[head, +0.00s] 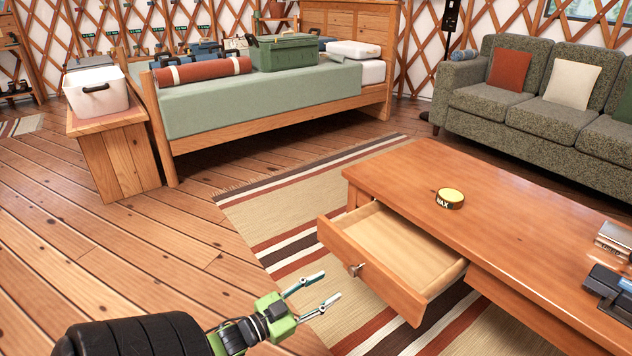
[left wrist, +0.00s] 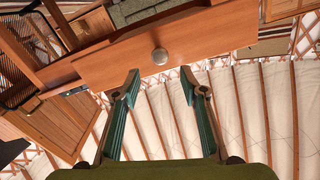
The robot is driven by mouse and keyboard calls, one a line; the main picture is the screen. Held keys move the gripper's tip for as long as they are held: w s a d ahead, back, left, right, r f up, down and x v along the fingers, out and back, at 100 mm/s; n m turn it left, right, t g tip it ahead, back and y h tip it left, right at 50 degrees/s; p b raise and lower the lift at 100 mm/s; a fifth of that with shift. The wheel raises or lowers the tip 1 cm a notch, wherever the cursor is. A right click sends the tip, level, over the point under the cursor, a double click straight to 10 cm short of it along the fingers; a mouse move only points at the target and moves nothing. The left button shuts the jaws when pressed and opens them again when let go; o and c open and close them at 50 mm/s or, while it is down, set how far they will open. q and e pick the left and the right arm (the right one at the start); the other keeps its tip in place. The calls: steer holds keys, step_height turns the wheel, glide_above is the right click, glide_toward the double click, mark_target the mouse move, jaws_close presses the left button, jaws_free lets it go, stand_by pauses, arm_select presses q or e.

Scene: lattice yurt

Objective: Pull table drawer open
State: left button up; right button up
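The wooden table (head: 530,230) stands at the right in the head view. Its drawer (head: 395,245) is pulled out and open toward the lower left, with a bare, empty-looking inside. A small metal knob (head: 355,270) sits on the drawer front. My left gripper (head: 331,287) is open and empty, a short way in front of the knob and apart from it. In the left wrist view the knob (left wrist: 160,56) shows beyond the gap between the two spread fingers (left wrist: 159,86), on the orange drawer front (left wrist: 215,45). My right gripper is not in view.
A striped rug (head: 300,205) is under the table. A bed (head: 270,118) and sofa (head: 540,105) stand behind.

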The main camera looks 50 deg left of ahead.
arm_select(q)
steer(key=shift+s, duration=1.1)
